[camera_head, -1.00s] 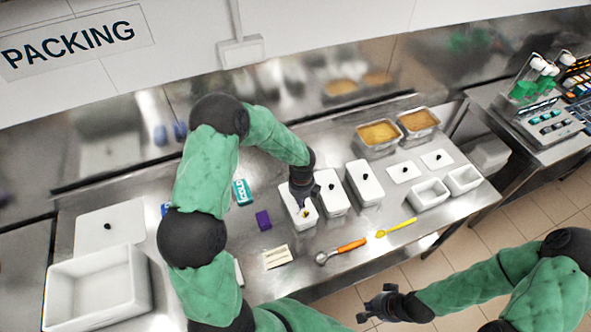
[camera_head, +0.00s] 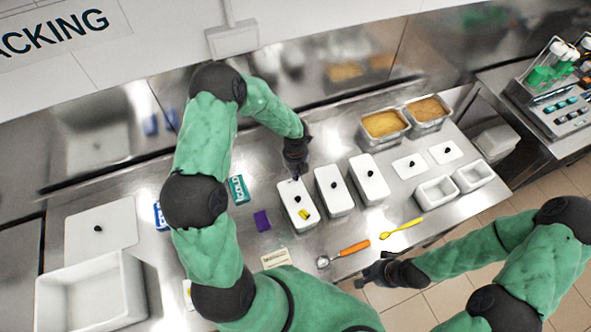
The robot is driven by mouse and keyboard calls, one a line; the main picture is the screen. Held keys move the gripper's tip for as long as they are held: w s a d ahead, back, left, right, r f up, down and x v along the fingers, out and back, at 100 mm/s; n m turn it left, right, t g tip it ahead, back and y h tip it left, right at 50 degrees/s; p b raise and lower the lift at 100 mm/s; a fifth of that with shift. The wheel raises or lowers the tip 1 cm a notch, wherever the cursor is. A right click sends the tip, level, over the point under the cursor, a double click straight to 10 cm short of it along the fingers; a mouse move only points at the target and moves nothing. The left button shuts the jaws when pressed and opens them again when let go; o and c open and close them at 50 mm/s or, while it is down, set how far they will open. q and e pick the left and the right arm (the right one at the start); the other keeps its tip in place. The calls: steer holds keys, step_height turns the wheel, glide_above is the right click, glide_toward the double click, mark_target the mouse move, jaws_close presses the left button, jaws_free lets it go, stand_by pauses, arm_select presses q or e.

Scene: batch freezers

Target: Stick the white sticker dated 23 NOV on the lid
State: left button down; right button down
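Three white lidded tubs with black knobs stand in a row at the middle of the steel table. The left tub's lid (camera_head: 293,191) carries a small yellow patch (camera_head: 304,214) near its front end. My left gripper (camera_head: 297,176) points down at the far end of this lid; its fingers are small and dark, and their opening is unclear. A cream-white label sheet (camera_head: 275,258) lies in front of the tubs, partly hidden by my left arm. No date is readable, so I cannot single out the 23 NOV sticker. My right gripper (camera_head: 372,270) is open and empty by the table's front edge.
An orange-handled scoop (camera_head: 350,248) and a yellow spatula (camera_head: 402,228) lie in front. A purple block (camera_head: 262,221) and teal box (camera_head: 239,190) lie left of the tubs. Filled pans (camera_head: 384,124), loose lids (camera_head: 410,166) and empty tubs (camera_head: 437,191) stand right.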

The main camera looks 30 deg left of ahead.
mark_target(296, 185)
arm_select(q)
steer(key=f+b, duration=0.2)
steer(key=shift+w+a+f, duration=0.15)
steer(key=shift+w+f, duration=0.05)
steer(key=shift+f, duration=0.15)
steer(key=shift+s+f+b, duration=0.1)
steer(key=shift+f+b, duration=0.45)
steer(key=shift+f, duration=0.05)
steer(key=shift+f+b, duration=0.55)
steer(key=shift+f, duration=0.4)
steer(key=shift+f, duration=0.35)
steer(key=c, duration=0.8)
jaws_free()
steer(key=shift+r, duration=0.15)
